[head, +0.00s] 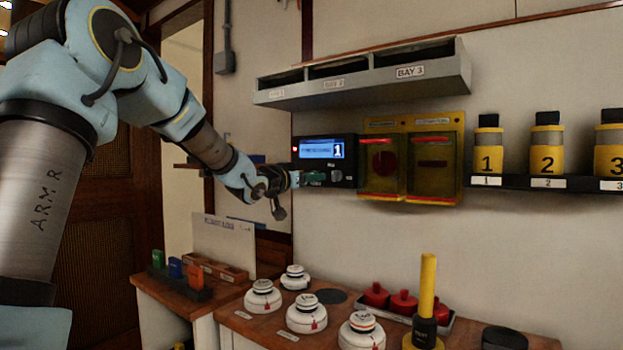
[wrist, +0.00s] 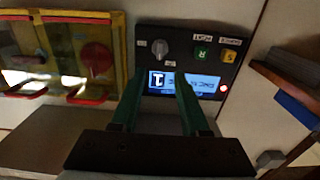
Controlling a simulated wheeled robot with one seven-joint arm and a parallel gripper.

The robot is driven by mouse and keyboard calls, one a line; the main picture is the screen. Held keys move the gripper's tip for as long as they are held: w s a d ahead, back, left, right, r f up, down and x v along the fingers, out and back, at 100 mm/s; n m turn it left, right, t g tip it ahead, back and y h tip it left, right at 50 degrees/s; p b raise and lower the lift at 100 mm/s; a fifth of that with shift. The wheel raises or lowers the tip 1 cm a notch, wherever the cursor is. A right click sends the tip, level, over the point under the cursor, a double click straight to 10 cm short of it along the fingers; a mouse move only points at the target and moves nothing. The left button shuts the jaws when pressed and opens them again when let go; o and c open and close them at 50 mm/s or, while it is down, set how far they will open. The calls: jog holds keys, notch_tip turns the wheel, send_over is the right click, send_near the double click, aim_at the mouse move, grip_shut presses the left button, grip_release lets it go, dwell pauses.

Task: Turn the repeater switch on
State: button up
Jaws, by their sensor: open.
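A black panel (head: 325,155) with a lit blue display is mounted on the wall. I take it as the repeater. In the wrist view it (wrist: 232,95) appears turned over, with a grey rotary knob (wrist: 158,48) beside small white labels. Which position the knob points to I cannot tell. My gripper (head: 318,177) is at the panel's lower edge in the head view. In the wrist view its two green fingers (wrist: 161,72) are apart and empty, in front of the display, with their tips short of the knob in the picture. Contact is not visible.
A green button (wrist: 202,53) and a yellow button (wrist: 230,56) sit near the knob. Yellow-framed covered boxes (head: 432,165) adjoin the panel. A grey shelf (head: 370,80) overhangs above. Detectors (head: 306,314) stand on the bench below. A wooden ledge (wrist: 290,75) shows at right in the wrist view.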

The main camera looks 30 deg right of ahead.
aim_at(333, 175)
jog(key=p+x, duration=0.2)
jog(key=x, duration=0.6)
jog(key=shift+w+d, duration=0.1)
jog(key=shift+d, duration=0.15)
jog(key=shift+w+d+f+p, duration=0.1)
jog(key=shift+w+d+p, duration=0.25)
jog(key=shift+d, duration=0.3)
jog(key=shift+c, duration=0.2)
grip_shut()
